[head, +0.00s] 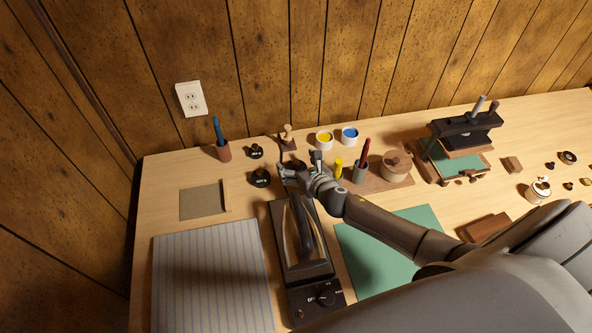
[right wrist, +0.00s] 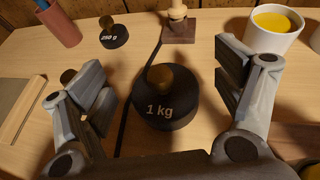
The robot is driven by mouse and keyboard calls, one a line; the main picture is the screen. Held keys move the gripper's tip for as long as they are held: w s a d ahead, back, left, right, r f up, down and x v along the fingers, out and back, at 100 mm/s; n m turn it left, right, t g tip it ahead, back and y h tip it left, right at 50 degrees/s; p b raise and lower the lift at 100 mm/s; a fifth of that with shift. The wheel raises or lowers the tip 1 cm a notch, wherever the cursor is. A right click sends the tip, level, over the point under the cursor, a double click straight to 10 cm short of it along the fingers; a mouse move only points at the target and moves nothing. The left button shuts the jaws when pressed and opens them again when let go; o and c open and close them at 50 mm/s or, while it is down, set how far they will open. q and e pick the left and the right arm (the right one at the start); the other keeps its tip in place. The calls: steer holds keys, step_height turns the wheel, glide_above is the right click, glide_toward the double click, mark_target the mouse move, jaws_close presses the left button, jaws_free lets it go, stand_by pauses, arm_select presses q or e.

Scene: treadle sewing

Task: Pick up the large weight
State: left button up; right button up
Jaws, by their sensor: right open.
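The large weight (right wrist: 165,108) is a black disc marked "1 kg" with a brass knob. In the right wrist view it stands upright on the table between the two spread fingers of my right gripper (right wrist: 162,75). The gripper is open, with a gap to the weight on both sides. In the head view my right gripper (head: 292,172) hides the weight. A 250 g weight (right wrist: 115,37) stands farther back left. Another black weight (head: 260,177) stands just left of the gripper. My left gripper is not in view.
An iron-like device (head: 288,235) lies in front of the gripper, and a dark cord (right wrist: 137,95) runs beside the large weight. A stamp (right wrist: 178,25), a yellow paint cup (right wrist: 272,28) and a pen cup (head: 223,151) stand nearby. A striped cloth (head: 210,280) lies front left.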

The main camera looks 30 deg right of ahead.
steer(key=shift+w+f, duration=0.25)
steer(key=shift+w, duration=0.25)
steer(key=shift+c, duration=0.2)
steer(key=c, duration=1.7)
steer(key=shift+w+r, duration=0.1)
steer(key=shift+r, duration=0.1)
jaws_close()
steer(key=shift+r, duration=0.1)
